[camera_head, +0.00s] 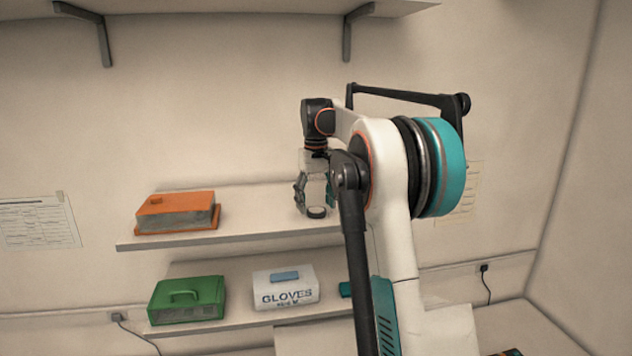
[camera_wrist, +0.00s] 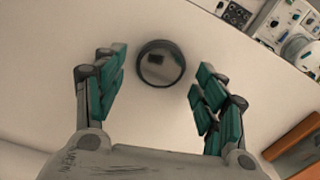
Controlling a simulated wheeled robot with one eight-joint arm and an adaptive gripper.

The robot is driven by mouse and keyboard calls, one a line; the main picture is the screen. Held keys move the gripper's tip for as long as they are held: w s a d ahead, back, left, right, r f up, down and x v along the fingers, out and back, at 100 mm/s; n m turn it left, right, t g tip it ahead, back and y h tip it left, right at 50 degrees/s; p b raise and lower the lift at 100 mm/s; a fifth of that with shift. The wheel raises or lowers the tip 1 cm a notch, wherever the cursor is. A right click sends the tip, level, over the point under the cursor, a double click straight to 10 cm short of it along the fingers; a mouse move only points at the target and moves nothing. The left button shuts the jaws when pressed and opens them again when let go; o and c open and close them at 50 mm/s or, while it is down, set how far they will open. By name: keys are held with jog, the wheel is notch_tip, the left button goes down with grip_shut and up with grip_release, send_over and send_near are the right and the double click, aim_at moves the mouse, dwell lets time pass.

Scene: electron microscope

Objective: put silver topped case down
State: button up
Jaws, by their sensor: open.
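The silver topped case (camera_head: 317,212) is a small round dark case with a lighter top. It sits on the upper wall shelf (camera_head: 262,222). In the wrist view the case (camera_wrist: 161,63) shows from above, with a dark rim and a grey shiny top. My gripper (camera_head: 315,200) points down right over it. In the wrist view my gripper (camera_wrist: 160,85) is open, its teal-padded fingers on the left and right of the case, with gaps on both sides. The far finger is partly hidden by my arm in the head view.
An orange box (camera_head: 176,212) stands on the same shelf to the left, with bare shelf between. On the lower shelf are a green box (camera_head: 187,299) and a white gloves box (camera_head: 286,287). Equipment (camera_wrist: 290,30) shows at the wrist view's upper right.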

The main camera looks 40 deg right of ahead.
aim_at(316, 209)
notch_tip(316, 209, up, 11)
jog(key=b, duration=0.1)
dwell(0.3)
dwell(0.6)
